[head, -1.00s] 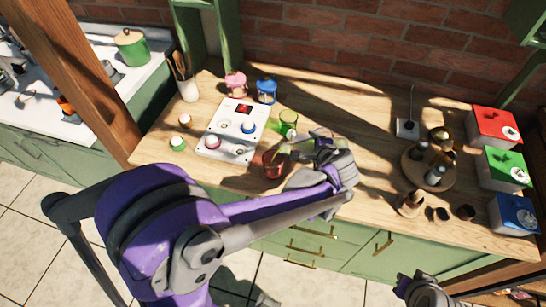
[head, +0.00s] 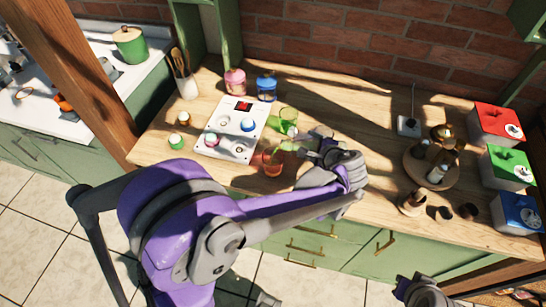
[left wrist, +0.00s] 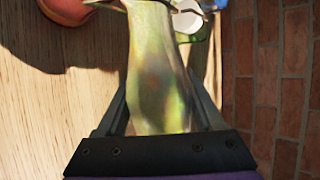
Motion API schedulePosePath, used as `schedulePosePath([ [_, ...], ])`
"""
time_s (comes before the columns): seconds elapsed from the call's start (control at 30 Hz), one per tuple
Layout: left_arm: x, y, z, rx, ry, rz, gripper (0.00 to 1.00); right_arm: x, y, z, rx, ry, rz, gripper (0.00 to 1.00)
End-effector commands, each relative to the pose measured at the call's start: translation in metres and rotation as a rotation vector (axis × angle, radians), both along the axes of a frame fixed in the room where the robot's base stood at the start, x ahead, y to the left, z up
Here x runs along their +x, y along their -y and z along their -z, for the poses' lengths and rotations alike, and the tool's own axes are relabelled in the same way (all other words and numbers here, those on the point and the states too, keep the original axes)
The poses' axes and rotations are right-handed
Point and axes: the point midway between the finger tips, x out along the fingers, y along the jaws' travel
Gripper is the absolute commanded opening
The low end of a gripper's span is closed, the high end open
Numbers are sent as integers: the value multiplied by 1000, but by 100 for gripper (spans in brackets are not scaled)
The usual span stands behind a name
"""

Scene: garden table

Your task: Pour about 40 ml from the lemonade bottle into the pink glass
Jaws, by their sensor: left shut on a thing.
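The glass (head: 272,167), reddish-pink, stands upright near the table's front edge. My left gripper (head: 316,143) is shut on the clear, yellowish-green lemonade bottle (head: 289,147) just right of the glass. The bottle is strongly tilted, its neck end pointing left at the glass's rim. In the left wrist view the bottle body (left wrist: 160,75) lies between the fingers, and part of the glass (left wrist: 68,8) shows at the upper left. The bottle's mouth and any stream are too small or hidden to tell. My right gripper (head: 424,290) is low at the bottom right, away from the table; its fingers are unclear.
A green glass (head: 288,119) stands just behind the bottle. A white panel (head: 231,129) with coloured knobs lies left of it. Pink (head: 235,82) and blue (head: 266,88) jars stand behind. A round tray (head: 431,168) with small vessels is at right. The middle back is clear.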

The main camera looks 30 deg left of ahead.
Motion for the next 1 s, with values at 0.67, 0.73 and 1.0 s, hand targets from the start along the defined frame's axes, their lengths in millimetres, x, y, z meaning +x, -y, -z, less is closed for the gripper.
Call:
schedulePosePath([
  [0.67,-10,-12,8,230,-154,-1,0,-8,0,28,0,-14,0,0],
  [0.73,-10,-12,8,229,-154,0,0,-8,0,28,0,-14,0,0],
  [1.0,-10,-12,8,228,-154,-1,0,-8,0,28,0,-14,0,0],
])
